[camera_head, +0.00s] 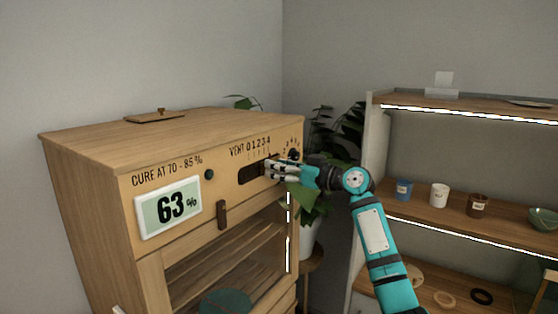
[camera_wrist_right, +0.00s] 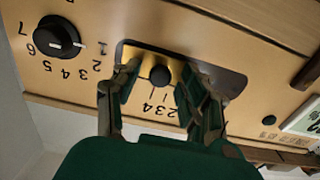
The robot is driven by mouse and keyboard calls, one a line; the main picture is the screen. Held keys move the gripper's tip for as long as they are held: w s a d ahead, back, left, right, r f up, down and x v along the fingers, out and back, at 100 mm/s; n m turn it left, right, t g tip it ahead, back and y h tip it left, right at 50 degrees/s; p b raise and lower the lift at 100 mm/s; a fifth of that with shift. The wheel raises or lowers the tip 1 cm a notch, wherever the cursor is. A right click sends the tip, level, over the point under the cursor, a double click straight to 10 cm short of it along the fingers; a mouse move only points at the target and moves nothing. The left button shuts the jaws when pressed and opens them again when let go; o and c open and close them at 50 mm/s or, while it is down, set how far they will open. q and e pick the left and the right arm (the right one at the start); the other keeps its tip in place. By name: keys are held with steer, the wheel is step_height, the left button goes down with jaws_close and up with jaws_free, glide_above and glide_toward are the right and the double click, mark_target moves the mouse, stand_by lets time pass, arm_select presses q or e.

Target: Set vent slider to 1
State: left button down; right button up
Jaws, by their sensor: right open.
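The vent panel on the wooden cabinet (camera_head: 110,150) has the printed label "VENT 01234" above a dark slot (camera_head: 250,174). In the right wrist view, the slider's round black knob (camera_wrist_right: 160,75) stands out at the slot, near the digits 2, 3 and 4; its exact mark is unclear. My right gripper (camera_head: 268,170) is at the slot in the head view and hides the knob there. In the right wrist view, its open fingers (camera_wrist_right: 157,82) stand on either side of the knob, with gaps showing; contact is not visible. My left gripper is not in view.
A rotary dial (camera_wrist_right: 57,36) with numbers sits beside the slot. A display (camera_head: 168,207) reads 63 %. A latch (camera_head: 222,214) is below. Plants stand behind my right arm; shelves with cups (camera_head: 439,195) are at right.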

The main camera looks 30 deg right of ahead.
steer(key=shift+w, duration=0.15)
steer(key=shift+c, duration=0.2)
jaws_close()
